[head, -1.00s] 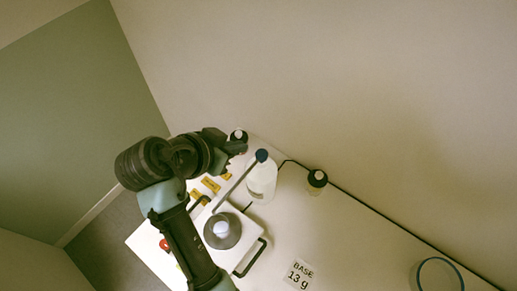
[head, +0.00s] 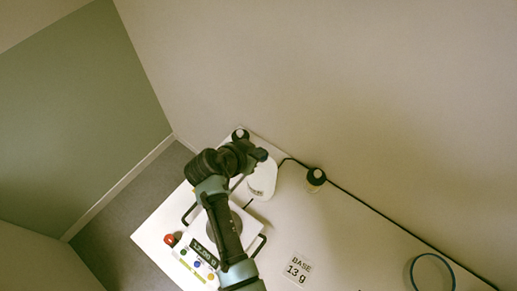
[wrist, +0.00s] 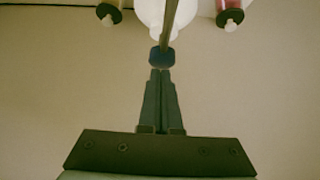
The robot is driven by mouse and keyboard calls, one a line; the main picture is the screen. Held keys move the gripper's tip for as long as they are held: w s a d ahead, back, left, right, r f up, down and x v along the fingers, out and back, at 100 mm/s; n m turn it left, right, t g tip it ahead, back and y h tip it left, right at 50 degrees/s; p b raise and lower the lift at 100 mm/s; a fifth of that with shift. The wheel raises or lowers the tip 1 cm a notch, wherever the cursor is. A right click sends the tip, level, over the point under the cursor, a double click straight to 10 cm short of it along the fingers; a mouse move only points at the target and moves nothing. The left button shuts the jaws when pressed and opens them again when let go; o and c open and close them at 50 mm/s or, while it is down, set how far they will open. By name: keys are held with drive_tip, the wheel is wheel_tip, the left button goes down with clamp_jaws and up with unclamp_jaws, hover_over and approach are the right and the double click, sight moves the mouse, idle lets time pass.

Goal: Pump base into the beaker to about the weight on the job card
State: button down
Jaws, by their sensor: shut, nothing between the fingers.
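The white pump bottle (head: 263,180) stands behind the scale, with its dark blue pump head (head: 261,155) on top. The pump head also shows in the wrist view (wrist: 161,57), directly at my fingertips. My gripper (wrist: 160,73) is shut and empty, its tips at or just touching the pump head; exact contact is unclear. My arm covers the beaker and most of the round pan on the white scale (head: 250,220). The scale's display (head: 204,252) is lit and seems to start with 1; its digits are hard to read. The job card (head: 298,269) reads BASE 13 g.
A small dark-capped bottle (head: 316,177) stands right of the pump bottle, and another (head: 240,135) is behind my gripper. A red button (head: 169,240) is at the left table edge. A blue ring (head: 432,272) lies at the right. The table's right side is mostly clear.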

idle(0.3)
wheel_tip(320, 180, down, 2)
drive_tip(key=shift+f+b, duration=0.1)
drive_tip(key=shift+b, duration=1.15)
drive_tip(key=shift+s, duration=0.1)
